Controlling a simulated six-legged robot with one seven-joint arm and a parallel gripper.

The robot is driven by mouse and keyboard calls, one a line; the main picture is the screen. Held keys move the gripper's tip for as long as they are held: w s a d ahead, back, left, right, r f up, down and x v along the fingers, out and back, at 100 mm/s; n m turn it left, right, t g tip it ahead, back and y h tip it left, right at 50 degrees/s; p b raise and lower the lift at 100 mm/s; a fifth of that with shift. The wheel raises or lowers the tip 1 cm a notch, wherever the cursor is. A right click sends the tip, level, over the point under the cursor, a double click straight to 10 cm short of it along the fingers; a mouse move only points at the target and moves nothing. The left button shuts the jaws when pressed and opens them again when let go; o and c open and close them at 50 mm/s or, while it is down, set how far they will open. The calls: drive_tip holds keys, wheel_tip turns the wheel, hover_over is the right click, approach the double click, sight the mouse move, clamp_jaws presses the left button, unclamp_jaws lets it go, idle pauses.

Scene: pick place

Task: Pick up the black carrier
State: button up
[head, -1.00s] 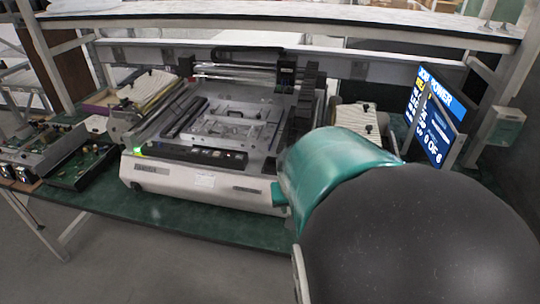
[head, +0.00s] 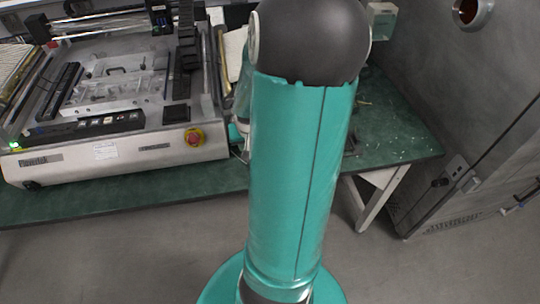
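I cannot pick out the black carrier for certain. A small black square piece (head: 176,115) lies on the front right of the bench machine (head: 130,155), and a tall dark stepped part (head: 188,40) stands behind it. A long black bar (head: 58,90) lies at the left of the machine's bed. My teal arm with its black joint stands upright in the middle of the head view and hides part of the bench. My gripper does not show clearly; it is behind the arm or out of view.
A red emergency button (head: 194,136) sits on the machine's front right corner. A grey metal cabinet (head: 470,110) stands at the right. The floor in front is clear.

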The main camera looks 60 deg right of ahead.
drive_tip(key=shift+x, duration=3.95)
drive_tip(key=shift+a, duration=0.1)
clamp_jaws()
